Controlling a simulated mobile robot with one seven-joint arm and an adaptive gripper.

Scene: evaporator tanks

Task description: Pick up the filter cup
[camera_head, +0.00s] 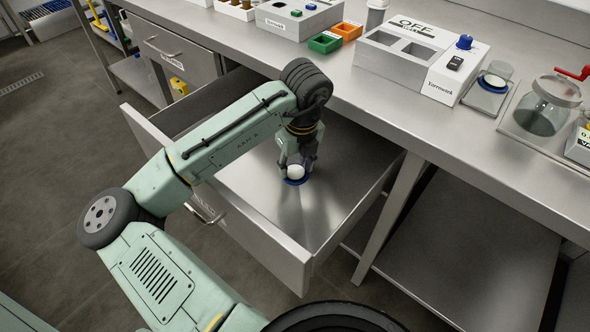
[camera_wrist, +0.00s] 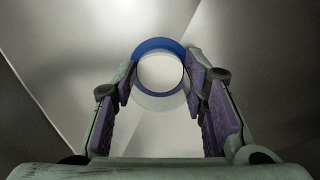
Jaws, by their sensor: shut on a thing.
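The filter cup (camera_wrist: 160,73), with a white round disc inside a clear wall and a blue rim or base, is in the open metal drawer. It also shows in the head view (camera_head: 296,172), low between my fingers. My gripper (camera_wrist: 163,92) reaches down into the drawer, with its two purple-padded fingers on either side of the cup. The gripper is shut on the cup. I cannot tell whether the cup touches the drawer floor.
The open drawer (camera_head: 245,232) has raised walls all round my gripper, and its floor is otherwise bare.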

